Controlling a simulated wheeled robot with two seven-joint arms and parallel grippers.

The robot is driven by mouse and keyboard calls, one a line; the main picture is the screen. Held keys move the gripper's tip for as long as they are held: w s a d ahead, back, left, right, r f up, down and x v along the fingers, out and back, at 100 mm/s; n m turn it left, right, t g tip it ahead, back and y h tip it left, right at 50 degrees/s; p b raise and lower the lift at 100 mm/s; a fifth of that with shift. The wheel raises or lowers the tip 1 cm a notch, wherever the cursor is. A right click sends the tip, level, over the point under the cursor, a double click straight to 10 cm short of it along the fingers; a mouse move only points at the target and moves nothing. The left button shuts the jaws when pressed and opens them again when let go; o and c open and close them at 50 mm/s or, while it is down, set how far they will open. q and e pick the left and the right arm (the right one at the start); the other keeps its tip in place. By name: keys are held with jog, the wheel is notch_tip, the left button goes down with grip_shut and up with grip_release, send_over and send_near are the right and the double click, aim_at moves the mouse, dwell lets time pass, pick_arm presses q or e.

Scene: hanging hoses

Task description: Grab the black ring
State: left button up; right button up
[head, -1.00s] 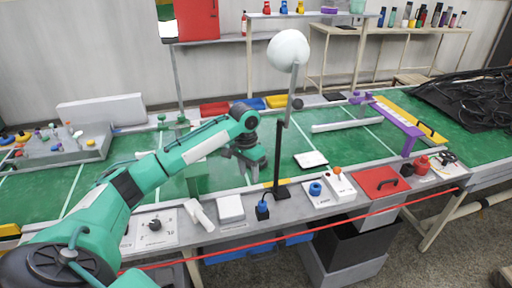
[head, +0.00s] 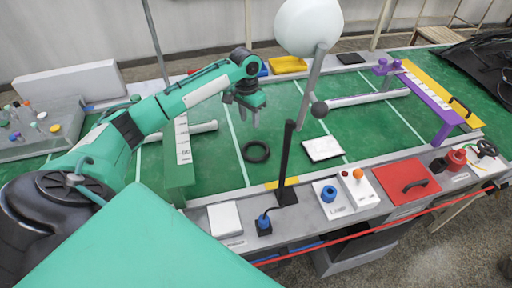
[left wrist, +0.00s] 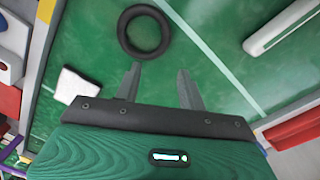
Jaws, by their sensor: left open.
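The black ring (head: 256,152) lies flat on the green table top (head: 215,165), left of the black lamp post in the head view. In the left wrist view the ring (left wrist: 144,32) shows whole, just beyond the fingertips. My left gripper (head: 249,120) is above the table, a little behind and above the ring in the head view. Its two fingers (left wrist: 158,75) are apart with nothing between them. They do not touch the ring. My right gripper is not in view.
A lamp (head: 290,130) with a white globe stands right of the ring. A white tablet-like plate (head: 323,148) lies to its right, and a pale green stand (head: 178,165) with a strip is to its left. A white bar (head: 368,98) lies farther back. The table around the ring is clear.

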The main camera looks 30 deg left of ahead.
pick_arm(q)
send_over(250, 142)
notch_tip(250, 142, down, 5)
jog(key=shift+w, duration=0.1)
jog(key=shift+s+f+p, duration=0.2)
jog(key=shift+f+p, duration=0.15)
jog(key=shift+f, duration=2.3)
grip_shut()
